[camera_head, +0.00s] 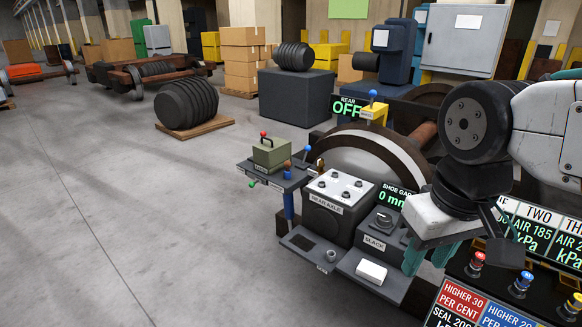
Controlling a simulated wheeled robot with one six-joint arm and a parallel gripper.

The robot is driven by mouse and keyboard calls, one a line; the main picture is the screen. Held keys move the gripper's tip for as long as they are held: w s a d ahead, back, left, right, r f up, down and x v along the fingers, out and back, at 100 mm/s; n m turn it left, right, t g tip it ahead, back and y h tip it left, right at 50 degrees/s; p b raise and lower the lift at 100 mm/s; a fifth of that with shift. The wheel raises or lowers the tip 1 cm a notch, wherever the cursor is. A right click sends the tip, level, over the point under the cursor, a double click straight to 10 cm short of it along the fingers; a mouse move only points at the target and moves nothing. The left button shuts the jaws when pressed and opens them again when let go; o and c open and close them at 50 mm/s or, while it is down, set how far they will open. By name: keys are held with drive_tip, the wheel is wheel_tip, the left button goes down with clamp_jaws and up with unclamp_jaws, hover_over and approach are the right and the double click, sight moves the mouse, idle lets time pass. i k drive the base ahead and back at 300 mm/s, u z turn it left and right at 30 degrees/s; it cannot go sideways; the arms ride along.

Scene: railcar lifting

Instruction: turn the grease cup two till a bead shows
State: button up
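No part in view is plainly labelled as a grease cup, and no grease bead can be made out. A panel at the lower right has a display marked TWO (535,228) reading AIR 185 kPa. A blue-topped knob (520,284) stands upright below it; I cannot tell whether it is a grease cup. My gripper (429,256) hangs fingers down, left of that panel, over the right side of the black box. Its two teal fingertips look apart, with nothing seen between them. My arm hides part of the machine behind.
A red-topped knob (475,264) stands beside the blue one. A REAR AXLE box (338,205), a SLACK box (380,238) and a white block (371,272) are left of my gripper. A green box (270,152) sits on a side shelf. Open floor (130,220) lies left.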

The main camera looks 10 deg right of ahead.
sight(319, 162)
drive_tip(key=u, duration=0.15)
drive_tip(key=k, duration=0.3)
drive_tip(key=u, duration=1)
drive_tip(key=i, duration=1.5)
drive_tip(key=z, duration=0.55)
drive_tip(key=i, duration=0.85)
drive_tip(key=z, duration=1.3)
drive_tip(key=i, duration=0.6)
drive_tip(key=z, duration=0.5)
